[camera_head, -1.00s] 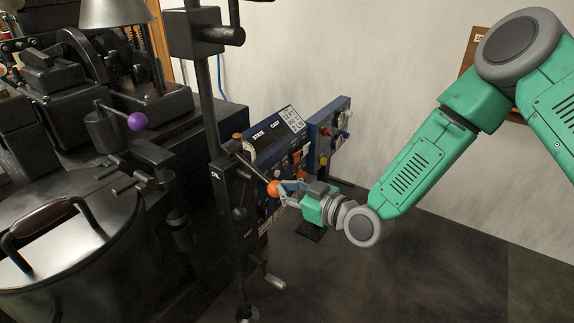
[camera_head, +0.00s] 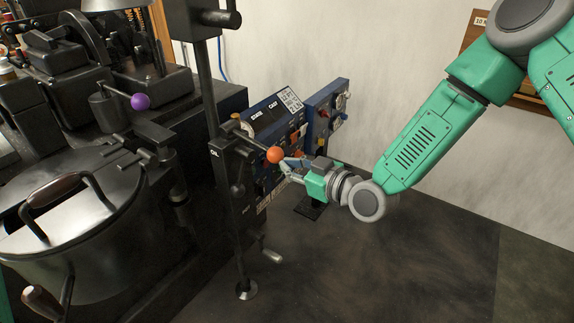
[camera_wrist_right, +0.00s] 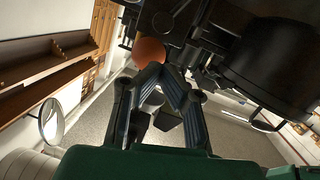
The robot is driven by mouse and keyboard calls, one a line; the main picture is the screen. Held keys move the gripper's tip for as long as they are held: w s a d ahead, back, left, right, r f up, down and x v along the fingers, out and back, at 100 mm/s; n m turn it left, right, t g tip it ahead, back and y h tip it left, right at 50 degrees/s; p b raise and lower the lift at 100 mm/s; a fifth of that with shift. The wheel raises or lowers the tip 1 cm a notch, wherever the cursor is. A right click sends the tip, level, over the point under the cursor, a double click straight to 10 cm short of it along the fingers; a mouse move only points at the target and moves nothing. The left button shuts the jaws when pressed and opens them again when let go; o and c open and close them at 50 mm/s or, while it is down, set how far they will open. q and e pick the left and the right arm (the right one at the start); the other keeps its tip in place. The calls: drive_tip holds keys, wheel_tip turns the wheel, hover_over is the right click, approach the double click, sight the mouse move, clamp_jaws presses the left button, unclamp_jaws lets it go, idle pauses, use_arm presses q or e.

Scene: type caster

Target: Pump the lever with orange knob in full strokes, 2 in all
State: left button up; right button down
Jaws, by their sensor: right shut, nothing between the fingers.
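The orange knob (camera_head: 275,155) tips a thin dark lever (camera_head: 251,140) on the black post (camera_head: 222,165). The lever slopes down to the right toward the knob. My right gripper (camera_head: 284,165) is just right of and slightly below the knob. In the right wrist view its fingertips (camera_wrist_right: 156,70) are together, with nothing between them. The orange knob (camera_wrist_right: 149,50) lies right beyond the tips there, at or very close to contact. My left gripper is out of view.
A blue control panel (camera_head: 297,131) stands close behind the lever. A lever with a purple knob (camera_head: 140,101) and a round dark pot (camera_head: 75,230) are on the left. A crank handle (camera_head: 272,256) sticks out low on the post. The floor to the right is open.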

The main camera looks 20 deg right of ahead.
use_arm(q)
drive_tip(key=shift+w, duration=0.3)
use_arm(e)
drive_tip(key=f+v, duration=0.1)
drive_tip(key=v, duration=0.7)
drive_tip(key=shift+d, duration=0.4)
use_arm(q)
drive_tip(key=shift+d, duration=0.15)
use_arm(e)
drive_tip(key=shift+s+d, duration=0.2)
drive_tip(key=shift+a+r, duration=0.1)
drive_tip(key=shift+a, duration=0.1)
